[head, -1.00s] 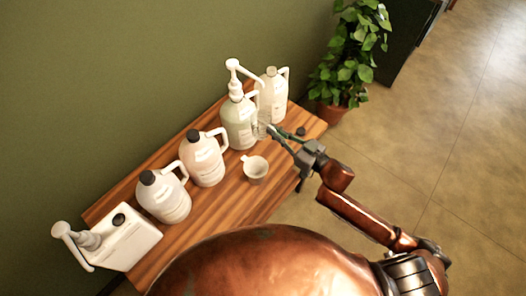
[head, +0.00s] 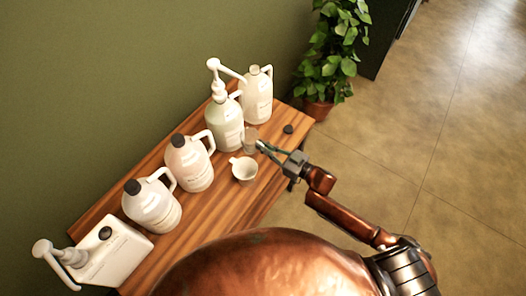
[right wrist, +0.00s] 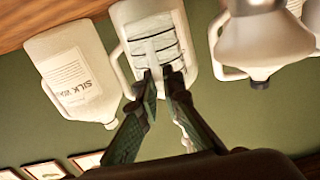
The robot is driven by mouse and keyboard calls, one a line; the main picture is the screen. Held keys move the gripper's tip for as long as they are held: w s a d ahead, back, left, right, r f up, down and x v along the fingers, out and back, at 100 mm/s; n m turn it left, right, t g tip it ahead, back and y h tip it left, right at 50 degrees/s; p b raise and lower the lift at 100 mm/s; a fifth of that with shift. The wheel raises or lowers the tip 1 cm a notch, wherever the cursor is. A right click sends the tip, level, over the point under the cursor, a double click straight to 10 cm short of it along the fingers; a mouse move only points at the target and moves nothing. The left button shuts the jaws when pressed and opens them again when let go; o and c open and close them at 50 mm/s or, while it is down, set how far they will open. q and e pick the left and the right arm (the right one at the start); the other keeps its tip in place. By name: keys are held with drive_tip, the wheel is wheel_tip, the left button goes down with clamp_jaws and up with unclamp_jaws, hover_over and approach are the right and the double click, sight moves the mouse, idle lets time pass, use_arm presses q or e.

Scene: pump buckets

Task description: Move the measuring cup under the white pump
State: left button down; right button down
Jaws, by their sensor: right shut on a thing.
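The clear measuring cup (head: 250,138) is in my right gripper (head: 261,145), whose fingers are shut on it. It is just right of the pale green pump bottle (head: 224,124), close beside it; whether they touch is unclear. In the right wrist view, the cup's dark marks (right wrist: 158,45) show between and above my fingertips (right wrist: 158,72). The bottle's white pump (head: 217,80) has a spout reaching right, above the cup's area. Another white pump (head: 58,253) is on the white canister (head: 118,256) at lower left. My left gripper is out of view.
On the wooden table (head: 210,205), a white cup (head: 244,170) stands in front of my gripper's cup. Jugs (head: 189,162) (head: 152,204) stand left, another jug (head: 256,97) behind right. A loose black cap (head: 288,129) lies near the right edge. A plant (head: 330,60) stands beyond.

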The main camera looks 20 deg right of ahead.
drive_tip(key=shift+f+b, duration=0.3)
drive_tip(key=shift+f, duration=1.5)
drive_tip(key=shift+f, duration=0.1)
drive_tip(key=c, duration=2.1)
unclamp_jaws()
drive_tip(key=v, duration=1.2)
